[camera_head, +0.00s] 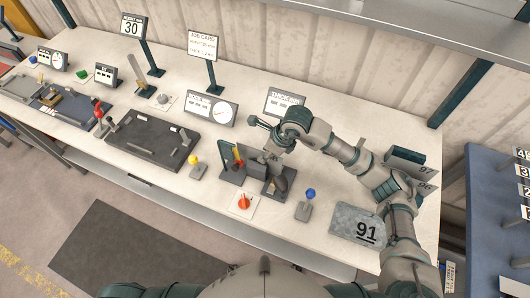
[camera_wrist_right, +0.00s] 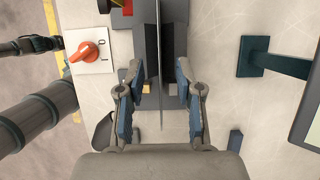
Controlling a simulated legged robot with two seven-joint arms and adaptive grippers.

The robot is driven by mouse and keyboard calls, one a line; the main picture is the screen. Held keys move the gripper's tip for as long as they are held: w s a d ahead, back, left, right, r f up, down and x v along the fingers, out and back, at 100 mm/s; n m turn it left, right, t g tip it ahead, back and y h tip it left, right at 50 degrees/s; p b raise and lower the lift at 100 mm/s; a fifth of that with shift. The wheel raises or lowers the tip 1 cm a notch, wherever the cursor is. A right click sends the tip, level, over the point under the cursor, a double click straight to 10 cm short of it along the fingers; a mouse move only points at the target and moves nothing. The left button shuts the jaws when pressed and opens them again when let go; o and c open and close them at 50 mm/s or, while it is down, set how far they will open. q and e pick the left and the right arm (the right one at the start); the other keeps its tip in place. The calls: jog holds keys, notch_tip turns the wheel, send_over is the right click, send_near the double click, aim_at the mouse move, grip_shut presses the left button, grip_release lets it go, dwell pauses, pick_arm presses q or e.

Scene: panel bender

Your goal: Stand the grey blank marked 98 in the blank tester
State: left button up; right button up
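My right gripper (camera_head: 277,160) reaches down over a dark grey device (camera_head: 232,174) near the middle of the bench, likely the blank tester. In the right wrist view, its fingers (camera_wrist_right: 160,95) are apart, one on each side of a thin dark upright plate (camera_wrist_right: 152,40) seen edge-on. A narrow gap seems to show between the plate and each fingertip. No number is readable on this plate, so I cannot confirm it is the blank marked 98. The gripper and wrist hide part of the device.
A grey blank marked 91 (camera_head: 357,223) lies at the bench's front right. Blanks marked 97 (camera_head: 425,170) and 96 stand beyond my right arm.

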jog(key=v, duration=1.1)
